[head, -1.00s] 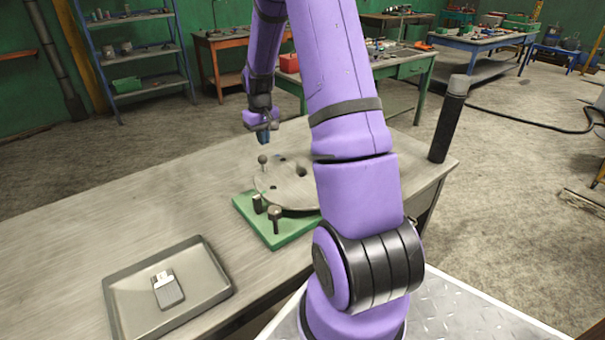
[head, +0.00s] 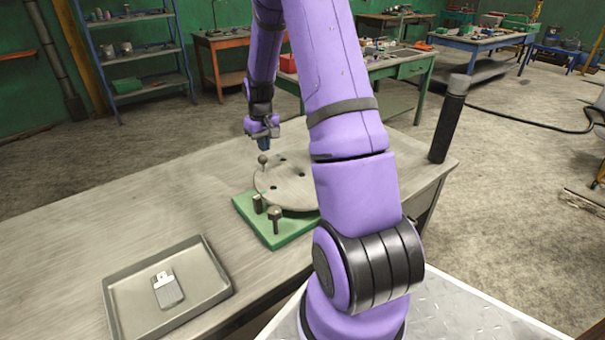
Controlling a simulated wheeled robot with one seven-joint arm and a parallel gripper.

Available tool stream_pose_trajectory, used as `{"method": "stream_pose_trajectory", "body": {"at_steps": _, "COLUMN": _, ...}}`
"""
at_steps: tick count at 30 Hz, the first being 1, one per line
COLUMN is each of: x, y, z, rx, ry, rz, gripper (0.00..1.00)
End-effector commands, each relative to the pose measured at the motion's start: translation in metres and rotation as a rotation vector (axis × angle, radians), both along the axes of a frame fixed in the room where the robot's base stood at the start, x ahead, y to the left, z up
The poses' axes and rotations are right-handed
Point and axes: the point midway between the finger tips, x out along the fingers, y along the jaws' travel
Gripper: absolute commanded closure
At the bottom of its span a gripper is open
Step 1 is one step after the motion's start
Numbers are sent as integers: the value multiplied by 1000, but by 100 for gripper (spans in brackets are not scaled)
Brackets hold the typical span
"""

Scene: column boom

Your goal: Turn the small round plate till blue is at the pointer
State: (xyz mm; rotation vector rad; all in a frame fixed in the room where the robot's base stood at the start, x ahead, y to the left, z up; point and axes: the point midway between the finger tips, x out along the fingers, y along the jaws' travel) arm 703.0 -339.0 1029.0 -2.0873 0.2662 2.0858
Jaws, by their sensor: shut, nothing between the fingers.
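The small round plate (head: 287,190) is a grey disc with dark holes, lying flat on a green square base (head: 247,211) on the table. A knob on a thin stem (head: 263,160) stands up at its far left edge. Two short dark posts, one at the base's left (head: 257,203) and one at its front (head: 276,219), stand by the rim; I cannot tell which is the pointer. No blue mark shows on the disc, and my arm hides its right part. My gripper (head: 264,147) is shut and empty, pointing down just above and beside the knob.
A grey tray (head: 213,291) with a small dark and white item (head: 167,288) lies at the table's front left. A tall black cylinder (head: 449,122) stands at the right corner. The table left of the base is clear.

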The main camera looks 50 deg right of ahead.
Motion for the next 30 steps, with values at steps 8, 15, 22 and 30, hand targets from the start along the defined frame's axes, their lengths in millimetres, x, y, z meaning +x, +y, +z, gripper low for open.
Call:
{"method": "stream_pose_trajectory", "body": {"at_steps": 8, "x": 0, "y": 0, "z": -11, "rx": 2, "ry": 3, "rz": 0, "gripper": 100}}
{"method": "stream_pose_trajectory", "body": {"at_steps": 15, "x": 0, "y": 0, "z": -18, "rx": 1, "ry": 2, "rz": 0, "gripper": 100}}
{"method": "stream_pose_trajectory", "body": {"at_steps": 22, "x": 0, "y": 0, "z": -26, "rx": 1, "ry": 2, "rz": 0, "gripper": 100}}
{"method": "stream_pose_trajectory", "body": {"at_steps": 30, "x": 0, "y": 0, "z": -29, "rx": 0, "ry": 1, "rz": 0, "gripper": 100}}
